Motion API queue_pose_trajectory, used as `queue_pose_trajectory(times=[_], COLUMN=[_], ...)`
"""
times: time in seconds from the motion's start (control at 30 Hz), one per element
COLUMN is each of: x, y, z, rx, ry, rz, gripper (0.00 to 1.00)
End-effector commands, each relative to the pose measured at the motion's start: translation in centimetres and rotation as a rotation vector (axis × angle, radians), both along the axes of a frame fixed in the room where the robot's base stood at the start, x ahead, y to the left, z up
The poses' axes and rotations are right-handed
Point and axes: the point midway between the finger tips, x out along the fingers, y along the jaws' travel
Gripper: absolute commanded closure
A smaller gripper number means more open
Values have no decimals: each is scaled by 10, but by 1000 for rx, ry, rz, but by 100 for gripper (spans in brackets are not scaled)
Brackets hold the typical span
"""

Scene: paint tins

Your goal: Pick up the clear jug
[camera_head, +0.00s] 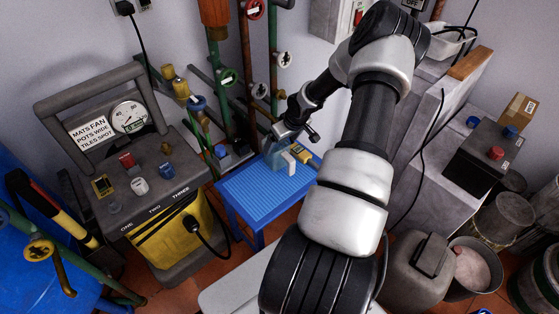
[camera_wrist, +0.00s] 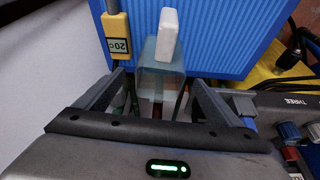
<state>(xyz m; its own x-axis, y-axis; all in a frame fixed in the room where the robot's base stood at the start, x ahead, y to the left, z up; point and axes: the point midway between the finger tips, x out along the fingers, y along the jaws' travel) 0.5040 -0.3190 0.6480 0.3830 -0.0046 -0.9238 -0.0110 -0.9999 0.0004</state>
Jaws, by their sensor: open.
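The clear jug (camera_head: 275,157) is a see-through, bluish vessel with a white handle, at the back of a small blue slatted table (camera_head: 262,195). In the wrist view the jug (camera_wrist: 160,80) lies between the two fingers of my gripper (camera_wrist: 160,90), with its white handle pointing up the picture, away from the palm. My gripper (camera_head: 287,136) is open, with a finger on each side of the jug. I cannot tell whether either finger touches it. The jug's lower part is hard to make out through its clear wall.
A yellow device labelled 20c (camera_wrist: 117,36) sits close beside the jug on the table; it also shows in the head view (camera_head: 302,154). Pipes with valves (camera_head: 228,78) rise behind the table. A yellow-grey machine (camera_head: 150,195) stands left. The table's front is bare.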

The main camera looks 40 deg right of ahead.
Motion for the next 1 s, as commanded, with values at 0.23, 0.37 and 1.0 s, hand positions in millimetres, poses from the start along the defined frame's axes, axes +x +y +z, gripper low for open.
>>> queue_pose_trajectory(times=[0.23, 0.37, 1.0], x=[14, 15, 15], y=[1, 0, 0], z=[-35, -36, -35], rx=[1, -1, -1], ry=[0, 0, -2], rz=[0, 0, 0], gripper=[12, 12, 85])
